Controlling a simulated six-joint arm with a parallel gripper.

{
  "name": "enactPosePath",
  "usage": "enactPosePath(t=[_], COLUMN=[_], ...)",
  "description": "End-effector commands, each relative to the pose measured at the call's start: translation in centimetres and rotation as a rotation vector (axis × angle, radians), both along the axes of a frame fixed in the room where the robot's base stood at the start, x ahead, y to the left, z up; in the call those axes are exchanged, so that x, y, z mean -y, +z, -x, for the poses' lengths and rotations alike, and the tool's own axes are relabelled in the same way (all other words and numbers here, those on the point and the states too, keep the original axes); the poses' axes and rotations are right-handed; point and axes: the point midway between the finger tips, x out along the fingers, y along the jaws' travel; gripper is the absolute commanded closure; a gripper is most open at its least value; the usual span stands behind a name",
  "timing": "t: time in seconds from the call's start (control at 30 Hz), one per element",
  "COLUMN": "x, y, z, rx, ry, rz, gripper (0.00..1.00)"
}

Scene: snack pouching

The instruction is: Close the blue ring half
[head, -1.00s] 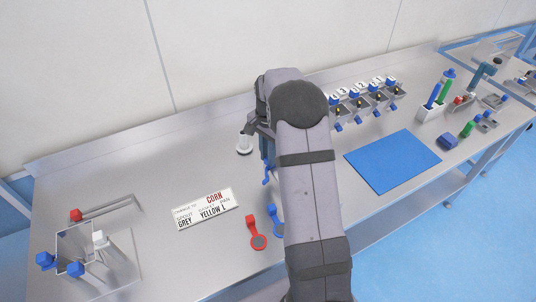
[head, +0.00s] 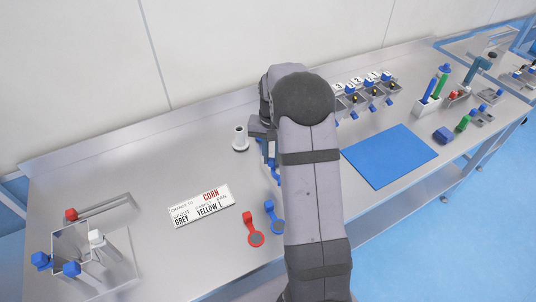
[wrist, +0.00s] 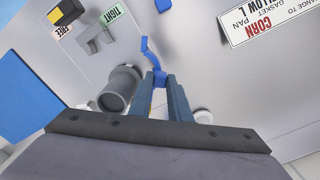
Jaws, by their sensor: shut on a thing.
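In the wrist view my gripper (wrist: 161,80) is shut on the blue ring half (wrist: 149,52). Its thin bent arm reaches up past the fingertips, and the rest between the fingers is mostly covered. In the head view, blue parts of it (head: 273,166) show just left of my arm, over the table. A grey cylinder (wrist: 122,88) stands beside my left finger in the wrist view, apart from it as far as I can tell. My own arm hides much of the area around the gripper in the head view.
A white-based stub (head: 240,140) stands left of the gripper. A sign card (head: 202,206), a red paddle (head: 253,232) and a blue paddle (head: 274,216) lie in front. A blue mat (head: 390,157) lies right. Labels (wrist: 113,14) and a yellow-black block (wrist: 64,12) are close by.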

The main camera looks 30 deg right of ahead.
Motion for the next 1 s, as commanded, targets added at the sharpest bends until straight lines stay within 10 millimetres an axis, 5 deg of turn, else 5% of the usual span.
enactPosePath(t=[0.4,0.97,1.0], x=[0.89,1.04,1.04], y=[0.16,0.21,0.21], z=[0.77,0.81,0.81], rx=[0.005,0.006,0.006], ry=[0.222,0.257,0.257], rz=[0.002,0.003,0.003], gripper=[1.0,1.0,0.76])
